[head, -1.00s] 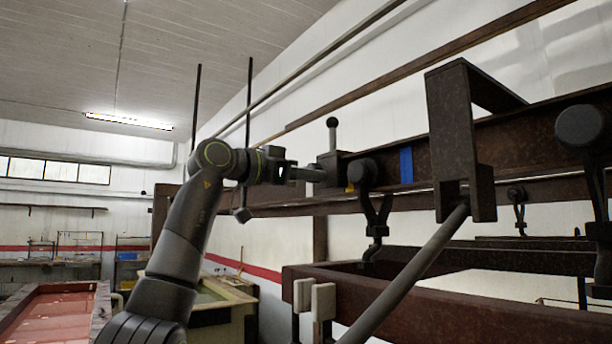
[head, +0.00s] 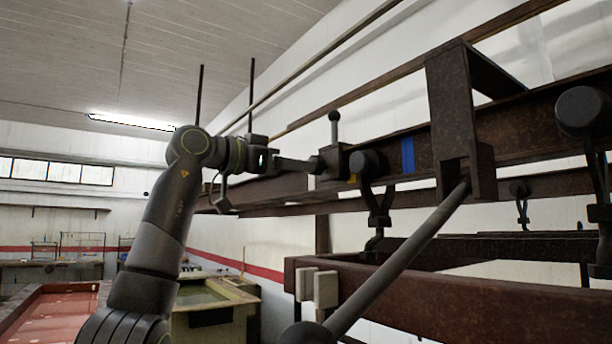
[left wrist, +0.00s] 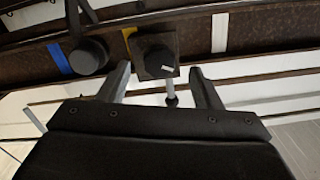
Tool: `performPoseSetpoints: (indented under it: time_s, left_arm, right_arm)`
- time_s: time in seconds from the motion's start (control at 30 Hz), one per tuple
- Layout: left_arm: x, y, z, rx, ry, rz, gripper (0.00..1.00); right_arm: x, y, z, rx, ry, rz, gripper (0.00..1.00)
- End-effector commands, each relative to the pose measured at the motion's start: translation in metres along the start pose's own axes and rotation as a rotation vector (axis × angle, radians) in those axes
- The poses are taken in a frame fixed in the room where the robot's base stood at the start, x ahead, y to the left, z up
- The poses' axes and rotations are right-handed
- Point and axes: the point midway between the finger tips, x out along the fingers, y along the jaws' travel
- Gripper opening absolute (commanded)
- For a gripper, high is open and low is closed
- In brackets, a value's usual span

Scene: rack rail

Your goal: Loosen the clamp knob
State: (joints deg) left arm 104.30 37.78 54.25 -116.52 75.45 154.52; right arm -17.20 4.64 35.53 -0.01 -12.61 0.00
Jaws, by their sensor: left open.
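The clamp is a dark block (head: 336,160) on the rusty rail (head: 495,135), with an upright ball-ended lever (head: 334,122) on top. Its dark knob (head: 318,165) faces left toward my left gripper (head: 303,165). In the left wrist view the clamp knob (left wrist: 158,64), with a white mark, lies between the fingertips of my open left gripper (left wrist: 160,72). The lever hangs downward in that view. My right gripper is not in view.
A round black knob with a forked hook (head: 365,165) sits right of the clamp, near a blue band (head: 408,155). A rusty bracket (head: 455,120) and a slanting grey rod (head: 400,260) are farther right. White pads (head: 326,288) stand on the lower beam.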

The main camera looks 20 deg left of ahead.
Motion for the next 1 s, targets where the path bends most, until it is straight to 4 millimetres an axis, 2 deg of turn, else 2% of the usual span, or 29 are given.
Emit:
performPoseSetpoints:
  time_s: [0.03, 0.3, 0.5, 0.7, 1.0]
  left_arm:
    - [-0.015, 0.001, 0.005, 0.002, 0.003, -0.004, 0.59]
    - [-0.081, 0.001, 0.004, 0.002, 0.002, -0.003, 0.59]
    - [-0.116, 0.0, 0.002, -0.001, 0.0, -0.002, 0.59]
    - [-0.131, 0.0, 0.001, -0.002, -0.001, 0.001, 0.59]
    - [-0.132, 0.0, 0.001, -0.001, -0.001, 0.001, 0.59]
  right_arm:
    - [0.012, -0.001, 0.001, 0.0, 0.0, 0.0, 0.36]
    - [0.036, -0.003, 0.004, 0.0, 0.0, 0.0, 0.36]
    - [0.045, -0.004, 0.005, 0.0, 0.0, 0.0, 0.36]
    - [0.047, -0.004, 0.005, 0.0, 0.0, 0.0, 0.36]
    - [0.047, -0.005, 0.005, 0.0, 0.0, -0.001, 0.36]
